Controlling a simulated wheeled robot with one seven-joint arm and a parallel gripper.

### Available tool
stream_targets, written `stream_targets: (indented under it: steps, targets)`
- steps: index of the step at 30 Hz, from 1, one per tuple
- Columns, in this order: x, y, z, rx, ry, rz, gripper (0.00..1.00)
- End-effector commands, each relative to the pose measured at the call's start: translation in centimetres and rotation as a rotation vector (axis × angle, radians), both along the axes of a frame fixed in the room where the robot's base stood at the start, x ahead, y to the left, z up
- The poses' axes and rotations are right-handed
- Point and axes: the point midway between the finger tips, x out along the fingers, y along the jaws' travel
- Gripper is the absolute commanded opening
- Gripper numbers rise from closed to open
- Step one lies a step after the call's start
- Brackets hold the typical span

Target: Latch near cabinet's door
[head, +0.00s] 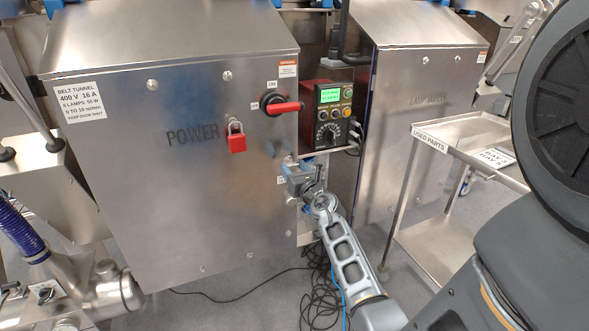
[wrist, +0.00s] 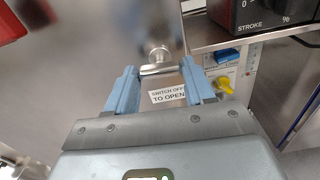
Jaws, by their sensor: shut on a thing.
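The near cabinet's door (head: 190,200) is a steel panel marked POWER, at left in the head view. It looks flush or nearly so; I cannot tell whether a small gap is left. Its silver latch handle (wrist: 158,69) is a short bar on a round boss near the door's right edge. My gripper (head: 303,178) is at that edge in the head view and hides the latch there. In the wrist view my gripper's (wrist: 160,78) two blue fingers are shut on the latch handle, one at each end. The handle lies about level across the wrist view.
A rotary switch (head: 283,107) with a red handle and a red padlock (head: 237,142) stick out of the door above my gripper. A control box (head: 327,113) stands just right. The far cabinet (head: 415,130) and a used-parts cart (head: 440,245) are further right. Black cable (head: 318,290) lies on the floor.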

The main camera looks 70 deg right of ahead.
Motion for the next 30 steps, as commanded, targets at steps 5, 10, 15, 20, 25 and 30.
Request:
stream_targets:
  steps: [5,10,15,20,25,30]
  targets:
    - [0.08,0.05,0.25,0.073,-0.089,0.001,0.23]
    - [0.09,0.05,0.29,0.168,-0.209,0.001,0.23]
    - [0.08,0.03,0.28,0.269,-0.334,0.000,0.23]
    - [0.07,0.03,0.29,0.364,-0.454,0.000,0.23]
    - [0.06,0.01,0.27,0.465,-0.580,0.000,0.23]
    - [0.04,0.00,0.26,0.566,-0.706,0.000,0.23]
